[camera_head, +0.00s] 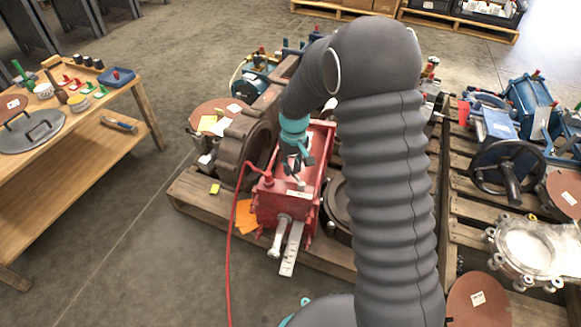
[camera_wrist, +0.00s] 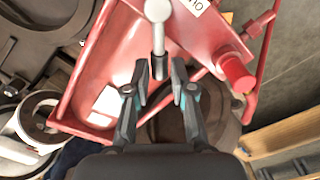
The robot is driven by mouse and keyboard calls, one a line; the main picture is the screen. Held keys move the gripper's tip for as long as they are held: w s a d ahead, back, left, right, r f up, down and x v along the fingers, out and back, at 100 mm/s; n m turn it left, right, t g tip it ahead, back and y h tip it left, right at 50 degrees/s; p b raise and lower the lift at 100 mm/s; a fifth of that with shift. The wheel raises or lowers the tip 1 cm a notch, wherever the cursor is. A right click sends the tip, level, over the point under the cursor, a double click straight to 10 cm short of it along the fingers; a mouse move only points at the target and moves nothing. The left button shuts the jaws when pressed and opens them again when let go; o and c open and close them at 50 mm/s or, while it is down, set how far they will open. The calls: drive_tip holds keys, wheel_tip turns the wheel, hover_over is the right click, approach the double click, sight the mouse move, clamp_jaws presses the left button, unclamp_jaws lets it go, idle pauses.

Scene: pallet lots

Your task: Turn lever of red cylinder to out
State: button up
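The red cylinder (camera_head: 285,200) lies on a wooden pallet, with silver rod ends at its front. In the wrist view its red body (camera_wrist: 105,55) fills much of the upper part. A grey lever (camera_wrist: 158,25) with a round hub and dark tip points down the picture toward my gripper. My gripper (camera_wrist: 159,72) is open, with one finger either side of the lever's tip and gaps showing on both sides. In the head view my gripper (camera_head: 297,163) is over the cylinder's top, and the lever cannot be made out there. A white label (camera_wrist: 197,5) is cut off by the frame edge.
A red hose (camera_head: 231,250) runs from a red fitting (camera_wrist: 237,72) to the floor. A brown round flange (camera_head: 243,150) stands close left of the cylinder. A second pallet (camera_head: 470,215) with a black handwheel is at right. A wooden bench (camera_head: 100,145) stands left, with clear floor between.

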sight(297, 178)
drive_tip(key=shift+o, duration=0.9)
drive_tip(key=shift+s, duration=0.1)
drive_tip(key=shift+d, duration=0.1)
wheel_tip(297, 178, up, 12)
drive_tip(key=shift+d, duration=0.1)
drive_tip(key=s+d+r+m+t, duration=0.1)
drive_tip(key=s+d+r, duration=0.3)
drive_tip(key=s, duration=0.5)
drive_tip(key=s+d+r+m+t+p, duration=0.1)
drive_tip(key=s+d+r, duration=0.4)
drive_tip(key=s, duration=0.5)
drive_tip(key=s+d+r+m+t+p, duration=0.1)
drive_tip(key=s+d+r+m+t, duration=0.2)
drive_tip(key=s, duration=0.7)
drive_tip(key=shift+s+d+r+t, duration=0.3)
drive_tip(key=shift+d+r, duration=0.7)
drive_tip(key=shift+r, duration=0.55)
